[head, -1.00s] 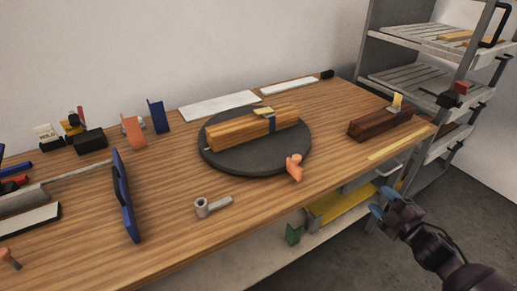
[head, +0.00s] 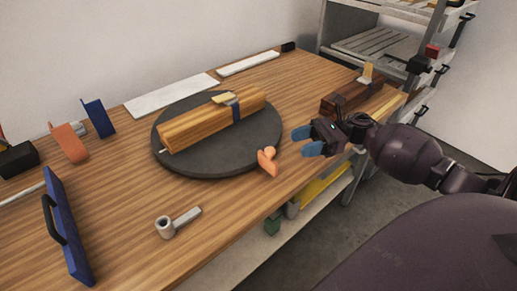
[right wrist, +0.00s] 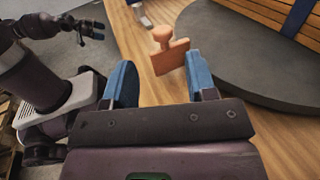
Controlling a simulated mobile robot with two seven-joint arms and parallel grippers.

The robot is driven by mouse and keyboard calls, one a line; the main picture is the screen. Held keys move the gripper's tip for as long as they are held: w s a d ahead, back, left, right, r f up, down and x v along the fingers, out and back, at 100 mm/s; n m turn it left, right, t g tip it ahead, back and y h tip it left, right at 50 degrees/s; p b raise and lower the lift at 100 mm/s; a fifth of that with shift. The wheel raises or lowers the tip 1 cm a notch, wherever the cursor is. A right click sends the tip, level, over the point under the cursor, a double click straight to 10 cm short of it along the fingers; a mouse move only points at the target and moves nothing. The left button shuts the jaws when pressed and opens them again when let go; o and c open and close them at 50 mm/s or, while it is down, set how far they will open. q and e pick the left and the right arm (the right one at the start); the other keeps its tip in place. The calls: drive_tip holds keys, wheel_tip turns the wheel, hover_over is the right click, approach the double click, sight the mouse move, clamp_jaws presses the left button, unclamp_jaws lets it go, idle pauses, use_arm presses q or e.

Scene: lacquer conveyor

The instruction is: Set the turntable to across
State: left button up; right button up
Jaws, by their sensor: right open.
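The turntable (head: 225,158) is a dark grey disc on the wooden workbench. A long light-wood block (head: 195,127) with a dark strap and a yellow tab lies on it, slanting from lower left to upper right. An orange knobbed piece (head: 267,162) sits at the disc's near right edge. My right gripper (head: 306,141) is open and empty, just right of the disc and the orange piece. In the right wrist view the orange piece (right wrist: 170,55) shows beyond and between the blue fingertips, with the turntable (right wrist: 225,65) at right. My left gripper (right wrist: 88,28) shows small there.
A dark-wood block (head: 350,94) lies at the bench's right end. A grey socket-like tool (head: 178,223) and an upright blue panel (head: 66,225) stand in front and left. White strips lie behind the disc. A slatted rack (head: 375,42) stands at right.

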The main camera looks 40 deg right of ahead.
drive_tip(key=x, duration=1.1)
drive_tip(key=shift+d+f, duration=0.1)
clamp_jaws()
